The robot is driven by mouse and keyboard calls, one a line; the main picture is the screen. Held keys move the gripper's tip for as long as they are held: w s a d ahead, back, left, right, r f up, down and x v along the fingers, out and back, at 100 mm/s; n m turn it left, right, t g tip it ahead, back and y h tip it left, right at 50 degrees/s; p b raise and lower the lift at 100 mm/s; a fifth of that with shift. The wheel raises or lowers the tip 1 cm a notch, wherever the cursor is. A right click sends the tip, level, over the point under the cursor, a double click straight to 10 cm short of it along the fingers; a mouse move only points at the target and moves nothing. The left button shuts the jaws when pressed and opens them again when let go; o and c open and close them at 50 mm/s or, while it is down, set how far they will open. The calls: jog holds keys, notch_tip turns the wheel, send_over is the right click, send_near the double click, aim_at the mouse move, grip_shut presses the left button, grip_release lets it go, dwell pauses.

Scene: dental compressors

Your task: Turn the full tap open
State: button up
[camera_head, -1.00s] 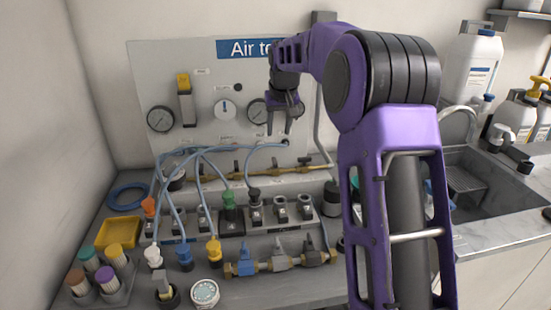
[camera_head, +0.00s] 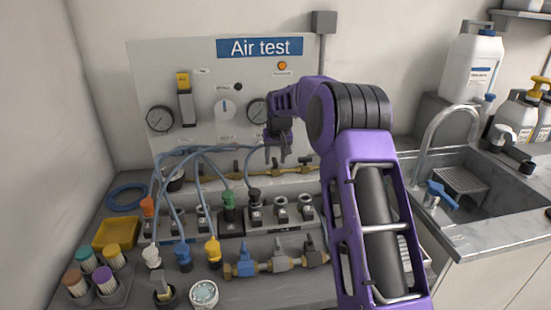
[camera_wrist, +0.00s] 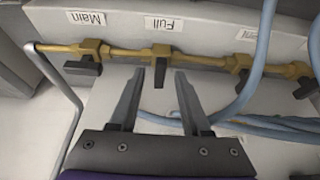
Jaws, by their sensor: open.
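The full tap (camera_wrist: 160,52) is a brass valve with a black handle, on a brass pipe under an upside-down "Full" label (camera_wrist: 163,24) in the wrist view. Its handle points across the pipe, towards my gripper. My gripper (camera_wrist: 159,73) is open and empty, with one fingertip on each side of the handle in the picture. I cannot tell whether the fingers touch it or how deep they reach. In the head view my gripper (camera_head: 275,160) hangs before the brass pipe on the panel, and it hides the full tap there.
The main tap (camera_wrist: 85,66) is left of the full tap in the wrist view; more taps (camera_wrist: 240,66) are to the right. Blue hoses (camera_wrist: 263,60) run close on the right. Below the panel stand a row of sockets (camera_head: 283,212) and a blue-handled valve (camera_head: 245,262).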

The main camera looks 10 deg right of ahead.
grip_shut()
jog(key=shift+d+r+n+p, duration=0.1)
jog(key=shift+n+p, duration=0.2)
jog(key=n+y+p, duration=0.1)
jog(key=n+p, duration=0.1)
jog(key=shift+d+r+n, duration=0.1)
jog(key=shift+d+n, duration=0.05)
jog(key=shift+n, duration=0.25)
jog(key=n+y+p, duration=0.1)
jog(key=n, duration=0.1)
jog(key=n+g+y+p, duration=0.1)
jog(key=n+p, duration=0.1)
jog(key=n, duration=0.1)
jog(key=shift+w+d, duration=0.2)
jog(key=n+g+y+p, duration=0.1)
jog(key=n+p, duration=0.1)
jog(key=n, duration=0.2)
jog(key=shift+w+d, duration=0.1)
jog(key=shift+w, duration=0.05)
jog(key=shift+w+f+n+g, duration=0.15)
jog(key=shift+n+g, duration=0.45)
jog(key=shift+n, duration=0.8)
jog(key=shift+n+g, duration=0.3)
jog(key=shift+n, duration=0.4)
